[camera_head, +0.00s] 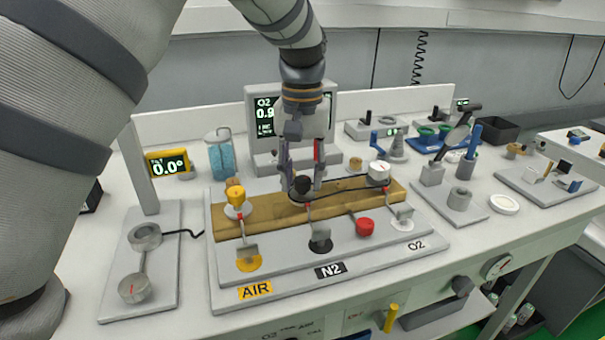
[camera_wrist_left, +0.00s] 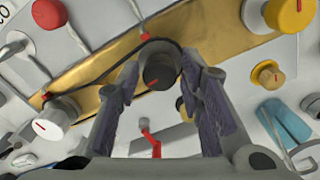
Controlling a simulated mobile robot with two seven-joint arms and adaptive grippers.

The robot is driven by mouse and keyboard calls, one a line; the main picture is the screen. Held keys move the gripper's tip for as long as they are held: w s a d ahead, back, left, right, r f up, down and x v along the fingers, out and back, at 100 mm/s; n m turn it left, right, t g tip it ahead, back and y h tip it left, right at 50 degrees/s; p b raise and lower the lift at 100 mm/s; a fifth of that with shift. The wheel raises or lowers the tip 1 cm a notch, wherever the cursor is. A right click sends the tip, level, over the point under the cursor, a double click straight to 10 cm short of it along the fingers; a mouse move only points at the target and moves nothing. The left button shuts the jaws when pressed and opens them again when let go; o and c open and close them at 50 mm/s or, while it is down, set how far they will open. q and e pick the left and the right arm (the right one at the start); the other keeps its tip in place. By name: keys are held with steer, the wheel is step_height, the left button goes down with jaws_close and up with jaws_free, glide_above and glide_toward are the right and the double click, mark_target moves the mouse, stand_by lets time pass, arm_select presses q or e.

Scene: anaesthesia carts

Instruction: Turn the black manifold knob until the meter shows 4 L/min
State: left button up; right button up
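The black manifold knob (camera_head: 302,185) stands on the brass manifold bar (camera_head: 265,213), behind the N2 label. In the left wrist view the black knob (camera_wrist_left: 158,68) carries a red mark, and a dark cord loops around it. My left gripper (camera_head: 303,178) points down over it, one finger on each side; the fingers (camera_wrist_left: 160,75) look spread, with narrow gaps beside the knob. A meter screen (camera_head: 264,115) behind the arm shows "O2" and a number starting "0.9"; the arm hides the rest. My right gripper is out of view.
A yellow knob (camera_head: 237,195) and a white knob (camera_head: 379,172) stand on either side, with a red knob (camera_head: 365,227) in front. A yellow angle display (camera_head: 168,163) reads 0.0°. A blue-filled jar (camera_head: 220,155) stands behind left.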

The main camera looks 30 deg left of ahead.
mark_target(302, 179)
arm_select(q)
step_height(302, 179, up, 12)
stand_by(0.6)
